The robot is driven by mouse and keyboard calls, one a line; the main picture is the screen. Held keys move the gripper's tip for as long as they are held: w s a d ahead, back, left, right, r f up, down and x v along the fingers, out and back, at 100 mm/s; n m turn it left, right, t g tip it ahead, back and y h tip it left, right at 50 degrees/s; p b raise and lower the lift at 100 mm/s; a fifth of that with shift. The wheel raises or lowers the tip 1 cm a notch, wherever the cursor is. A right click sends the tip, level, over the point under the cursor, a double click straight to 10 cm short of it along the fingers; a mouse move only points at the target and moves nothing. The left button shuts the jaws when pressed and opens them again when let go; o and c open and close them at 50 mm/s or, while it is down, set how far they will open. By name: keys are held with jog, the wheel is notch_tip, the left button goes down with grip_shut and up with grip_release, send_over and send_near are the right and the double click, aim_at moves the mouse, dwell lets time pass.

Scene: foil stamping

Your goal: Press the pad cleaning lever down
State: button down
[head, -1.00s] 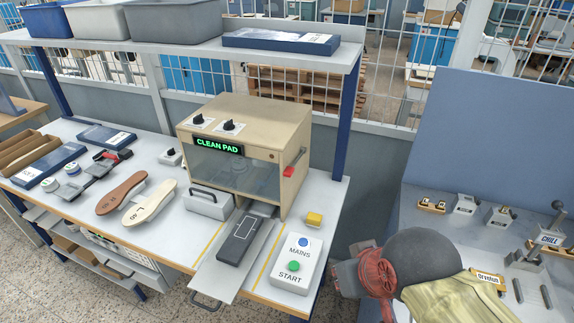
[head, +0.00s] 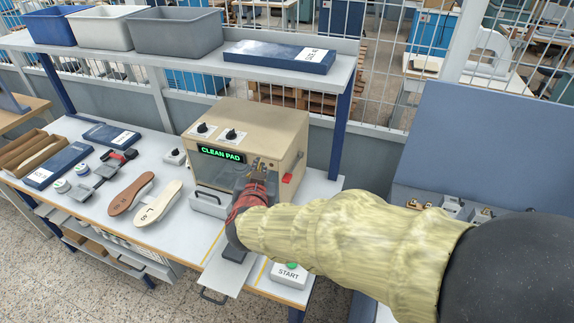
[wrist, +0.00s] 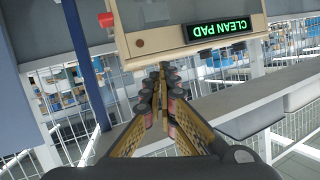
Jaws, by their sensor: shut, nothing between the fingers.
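The foil stamping machine (head: 225,125) is a beige box with a lit green CLEAN PAD display (head: 221,154). A lever with a red grip (head: 288,178) sticks out at its right side; I take it for the pad cleaning lever. A red part (wrist: 106,19) shows at the same side in the wrist view, where the machine (wrist: 155,38) appears upside down. My gripper (head: 262,167) is in front of the machine, left of the red grip and apart from it. In the wrist view my gripper (wrist: 160,78) has its fingers together and empty.
A white box with a green START button (head: 291,267) stands below my arm, partly hidden. Shoe insoles (head: 157,203) lie on the bench to the left. A shelf with bins (head: 178,36) and a blue box (head: 279,56) runs above the machine.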

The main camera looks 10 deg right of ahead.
jog(key=shift+s+d+f+m+g+h+p, duration=0.35)
jog(key=shift+s+d+h, duration=0.2)
jog(key=shift+h, duration=0.3)
jog(key=shift+s+d+f+m+g+h+p, duration=0.1)
jog(key=shift+s+d+f+m+h+p, duration=0.3)
jog(key=shift+d+h, duration=0.4)
jog(key=shift+s+d+f+m+g+h+p, duration=0.2)
jog(key=shift+s+d+f+h, duration=0.3)
jog(key=shift+h, duration=0.45)
jog(key=b, duration=0.2)
send_over(287, 174)
jog(key=s, duration=0.3)
jog(key=f, duration=0.2)
jog(key=shift+a+f, duration=0.25)
jog(key=shift+f, duration=0.05)
notch_tip(287, 174, down, 4)
jog(key=shift+s+a+r+b, duration=0.1)
jog(key=shift+a+r+b, duration=0.05)
jog(key=shift+b, duration=0.4)
